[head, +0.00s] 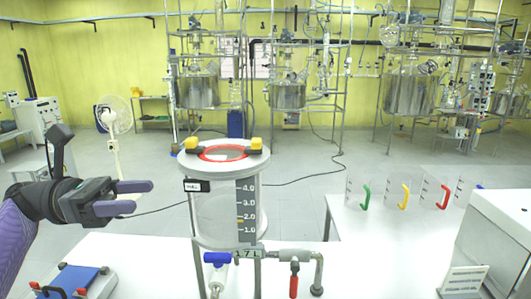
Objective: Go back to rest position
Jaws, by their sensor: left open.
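My left gripper (134,197) comes in from the left on my purple-sleeved arm. It is open and empty, with its two purple-grey fingers pointing right and a gap between them. It is held above the white table's left part, left of the glass vessel (213,208) and apart from it. The vessel stands upright, with a white lid ring, a red ring around its opening, yellow clamps and a dark level scale. My right gripper is not in view.
A blue-handled valve (216,259) and a red-handled tap (294,281) sit below the vessel. A blue pad device (72,280) lies at the lower left. Clear jugs with green (366,196), yellow (404,196) and red (443,196) handles stand on the right table, near a white box (497,235).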

